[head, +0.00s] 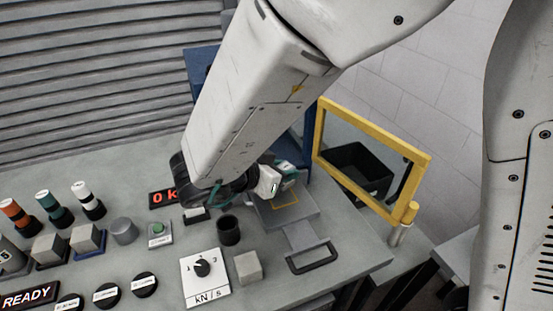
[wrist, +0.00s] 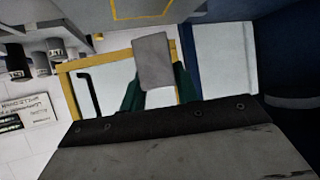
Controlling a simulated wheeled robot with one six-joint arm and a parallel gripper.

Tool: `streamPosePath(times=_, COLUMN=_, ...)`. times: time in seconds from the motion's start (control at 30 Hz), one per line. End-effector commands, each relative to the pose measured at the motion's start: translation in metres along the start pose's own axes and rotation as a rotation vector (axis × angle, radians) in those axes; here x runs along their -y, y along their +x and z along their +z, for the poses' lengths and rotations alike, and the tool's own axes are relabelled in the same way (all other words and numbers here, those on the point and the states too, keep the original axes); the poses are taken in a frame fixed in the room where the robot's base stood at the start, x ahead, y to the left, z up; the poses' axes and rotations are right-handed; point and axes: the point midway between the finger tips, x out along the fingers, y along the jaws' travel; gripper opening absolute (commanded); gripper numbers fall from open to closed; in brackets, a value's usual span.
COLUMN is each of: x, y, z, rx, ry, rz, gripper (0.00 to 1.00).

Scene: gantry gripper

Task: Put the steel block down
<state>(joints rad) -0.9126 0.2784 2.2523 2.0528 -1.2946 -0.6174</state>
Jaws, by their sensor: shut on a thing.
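My gripper (wrist: 154,82) is shut on the steel block (wrist: 152,58), a plain grey block held between the green-sided fingers in the wrist view. In the head view my gripper (head: 283,174) is low over the bench, near the back of a grey plate (head: 305,216) with a yellow square outline. My arm and wrist hide part of this area, and I cannot make out the held block clearly there. Whether the block touches anything below is not clear. Part of a yellow outline (wrist: 143,16) shows at the top of the wrist view.
A yellow-framed guard (head: 376,133) stands open at the right, with a black bin (head: 350,160) behind it. A handle (head: 312,258) sits before the plate. Nearby are a black cup (head: 228,232), a light grey cube (head: 248,267) and a dial panel (head: 205,285). Several samples stand at the left.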

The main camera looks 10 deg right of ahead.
Motion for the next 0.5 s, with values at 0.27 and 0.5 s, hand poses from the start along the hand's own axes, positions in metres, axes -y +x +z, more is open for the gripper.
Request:
streamPosePath(times=0.27, x=0.000, y=0.015, z=0.029, rx=-0.001, ry=-0.003, rz=0.001, gripper=0.00)
streamPosePath(times=0.5, x=0.000, y=0.015, z=0.029, rx=0.000, ry=-0.001, rz=0.000, gripper=0.00)
